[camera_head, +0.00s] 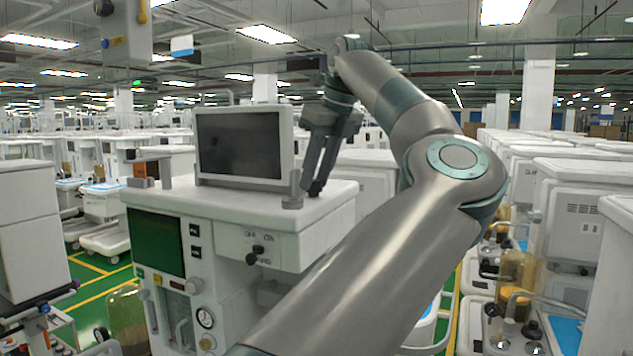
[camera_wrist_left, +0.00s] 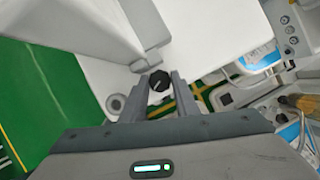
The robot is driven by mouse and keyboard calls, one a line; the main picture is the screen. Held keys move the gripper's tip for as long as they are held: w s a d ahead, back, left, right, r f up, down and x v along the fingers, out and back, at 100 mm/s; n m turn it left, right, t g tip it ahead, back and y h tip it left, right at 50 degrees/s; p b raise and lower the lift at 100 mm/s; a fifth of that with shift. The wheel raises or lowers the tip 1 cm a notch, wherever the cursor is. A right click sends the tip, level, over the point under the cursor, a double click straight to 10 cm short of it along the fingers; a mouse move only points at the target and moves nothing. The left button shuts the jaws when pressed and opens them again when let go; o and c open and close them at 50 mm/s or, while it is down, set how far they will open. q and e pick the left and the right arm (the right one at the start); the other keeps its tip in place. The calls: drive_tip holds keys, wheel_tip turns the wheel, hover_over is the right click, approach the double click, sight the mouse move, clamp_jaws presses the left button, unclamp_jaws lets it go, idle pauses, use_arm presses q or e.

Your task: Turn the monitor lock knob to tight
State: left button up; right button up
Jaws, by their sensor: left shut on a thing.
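The monitor (camera_head: 240,144) stands upright on the white top of an anaesthesia cart (camera_head: 240,214), its dark screen facing me. My left gripper (camera_head: 316,188) points down at the cart top, just right of the monitor. In the left wrist view, the black lock knob (camera_wrist_left: 159,80) sits between the fingertips of my left gripper (camera_wrist_left: 160,88), which is shut on it. My right gripper is not in view.
A short grey post (camera_head: 292,190) stands at the monitor's lower right corner, close to my left fingers. The cart's front has a black control (camera_head: 258,250) and a green panel (camera_head: 156,242). White carts (camera_head: 584,205) stand close on the right. Green floor shows at left.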

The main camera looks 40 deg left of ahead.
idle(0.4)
use_arm(q)
drive_tip(key=o, duration=1.1)
drive_tip(key=shift+c, duration=0.2)
